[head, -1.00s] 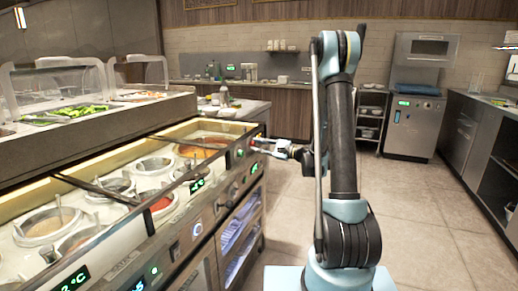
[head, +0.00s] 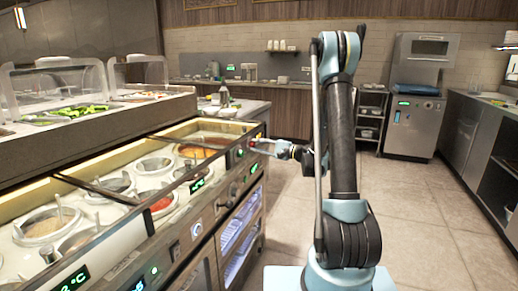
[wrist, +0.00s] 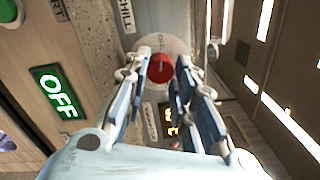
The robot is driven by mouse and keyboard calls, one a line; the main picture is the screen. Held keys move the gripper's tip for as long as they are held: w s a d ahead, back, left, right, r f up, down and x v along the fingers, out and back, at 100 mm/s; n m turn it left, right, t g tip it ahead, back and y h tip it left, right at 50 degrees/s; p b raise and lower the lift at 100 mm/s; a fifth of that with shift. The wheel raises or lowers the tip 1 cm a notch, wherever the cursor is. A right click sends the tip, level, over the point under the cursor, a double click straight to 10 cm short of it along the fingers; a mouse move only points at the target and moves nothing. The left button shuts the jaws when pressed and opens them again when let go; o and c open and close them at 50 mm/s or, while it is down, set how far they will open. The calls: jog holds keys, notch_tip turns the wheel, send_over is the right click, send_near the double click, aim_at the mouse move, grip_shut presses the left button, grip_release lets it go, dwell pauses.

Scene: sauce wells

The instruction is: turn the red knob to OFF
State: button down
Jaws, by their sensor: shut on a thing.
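The red knob (wrist: 160,69) sits on a pale round plate (wrist: 158,43) on the counter's front panel in the wrist view. My gripper (wrist: 168,70) is shut on the red knob, one finger on each side of it. The fingers hide parts of its sides. Printed labels surround the plate, and CHILL reads above it. A lit green OFF sign (wrist: 57,92) is to the left. An orange lit display (wrist: 172,120) shows partly between the fingers. In the head view my gripper (head: 261,146) is at the far end of the counter front, where the knob is too small to make out.
The sauce counter (head: 150,238) runs along the left, with sauce wells on top and several other controls on its front. A lit shelf opening (head: 240,232) is below. The floor (head: 430,215) to the right is clear.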

jog(key=c, duration=1.3)
grip_release()
jog(key=shift+f, duration=0.1)
jog(key=shift+v, duration=3.95)
jog(key=s+d+n+g+h, duration=0.1)
jog(key=s+n+g+h, duration=0.25)
jog(key=s+h, duration=0.9)
jog(key=s+d+f+n+h, duration=0.1)
jog(key=s+d+f, duration=0.1)
jog(key=s+d, duration=0.3)
jog(key=s+d+f+n+h, duration=0.2)
jog(key=s+d, duration=0.3)
jog(key=s, duration=0.7)
jog(key=s+d+f+n+h, duration=0.2)
jog(key=s+d, duration=0.3)
jog(key=s, duration=0.3)
jog(key=shift+s+d+f+g, duration=0.1)
jog(key=shift+s+f+g, duration=0.05)
jog(key=shift+f+g, duration=0.3)
